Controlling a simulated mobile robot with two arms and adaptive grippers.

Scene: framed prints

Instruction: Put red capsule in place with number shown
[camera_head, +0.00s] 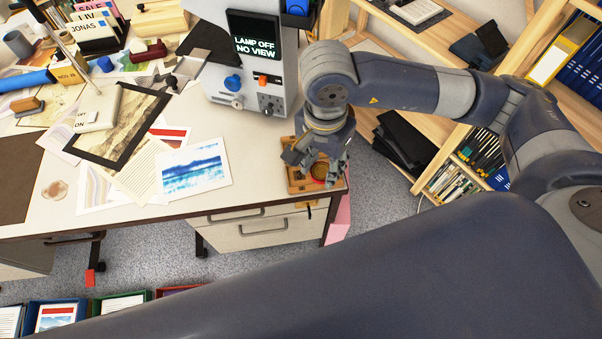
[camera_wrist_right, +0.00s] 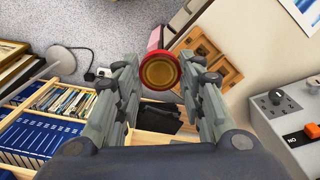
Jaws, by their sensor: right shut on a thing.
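The red capsule (camera_wrist_right: 159,71), round with a red rim and an amber face, sits between the fingertips of my right gripper (camera_wrist_right: 156,84) in the right wrist view. The right gripper (camera_head: 318,165) is shut on it, over the desk's right front corner in the head view. A wooden tray (camera_wrist_right: 222,74) with several square compartments lies just beyond and right of the capsule in the wrist view. The tray (camera_head: 295,185) is partly hidden by the gripper in the head view. The grey machine's screen (camera_head: 254,40) reads "LAMP OFF NO VIEW"; I see no number there. My left gripper is not in view.
The grey machine (camera_head: 225,55) with knobs and an orange switch stands behind the tray. Prints and papers (camera_head: 193,170) cover the desk to the left. Wooden shelves (camera_head: 470,135) with books and folders stand at the right. A pink object (camera_head: 338,222) is beside the desk corner.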

